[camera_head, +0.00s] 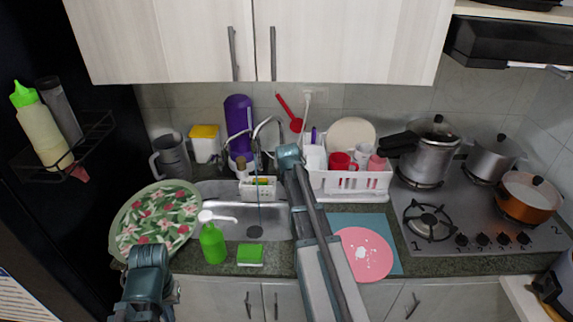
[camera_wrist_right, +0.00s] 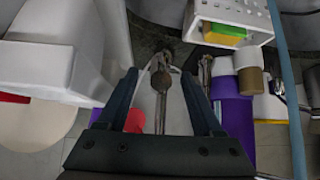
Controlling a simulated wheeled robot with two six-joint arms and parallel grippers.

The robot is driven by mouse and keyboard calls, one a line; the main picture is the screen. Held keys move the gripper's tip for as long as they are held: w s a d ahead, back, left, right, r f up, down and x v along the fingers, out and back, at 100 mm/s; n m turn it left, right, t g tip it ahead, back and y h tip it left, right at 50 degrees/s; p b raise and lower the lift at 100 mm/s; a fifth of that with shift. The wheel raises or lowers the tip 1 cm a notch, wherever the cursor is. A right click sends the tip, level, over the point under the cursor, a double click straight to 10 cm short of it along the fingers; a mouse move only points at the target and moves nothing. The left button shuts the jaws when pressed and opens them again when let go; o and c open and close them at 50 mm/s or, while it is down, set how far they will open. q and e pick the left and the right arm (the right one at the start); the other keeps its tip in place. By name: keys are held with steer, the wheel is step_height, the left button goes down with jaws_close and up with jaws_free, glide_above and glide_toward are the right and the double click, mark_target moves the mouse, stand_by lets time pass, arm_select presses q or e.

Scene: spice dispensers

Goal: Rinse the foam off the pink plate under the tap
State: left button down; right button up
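The pink plate (camera_head: 376,262) lies on the blue mat (camera_head: 345,221) on the counter right of the sink, with a white foam patch near its middle. The tap (camera_head: 268,132) stands behind the sink (camera_head: 222,228). A thin bluish stream of water (camera_head: 259,215) falls from it into the basin; a bluish line also shows in the right wrist view (camera_wrist_right: 289,85). My right gripper (camera_head: 284,150) is beside the tap. In the wrist view its fingers (camera_wrist_right: 161,76) are apart on either side of a metal tap part (camera_wrist_right: 160,82). My left gripper (camera_head: 148,258) is low at left; its fingers are unclear.
A white dish rack (camera_head: 350,182) with cups stands behind the mat. A green soap bottle (camera_head: 212,243) and a green sponge (camera_head: 250,254) are at the sink's front edge. A floral plate (camera_head: 155,218) leans at the left. The stove (camera_head: 470,215) is at right.

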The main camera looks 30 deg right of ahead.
steer(key=shift+o, duration=0.2)
arm_select(q)
step_height(320, 180, up, 5)
steer(key=p, duration=0.5)
arm_select(e)
steer(key=v, duration=0.7)
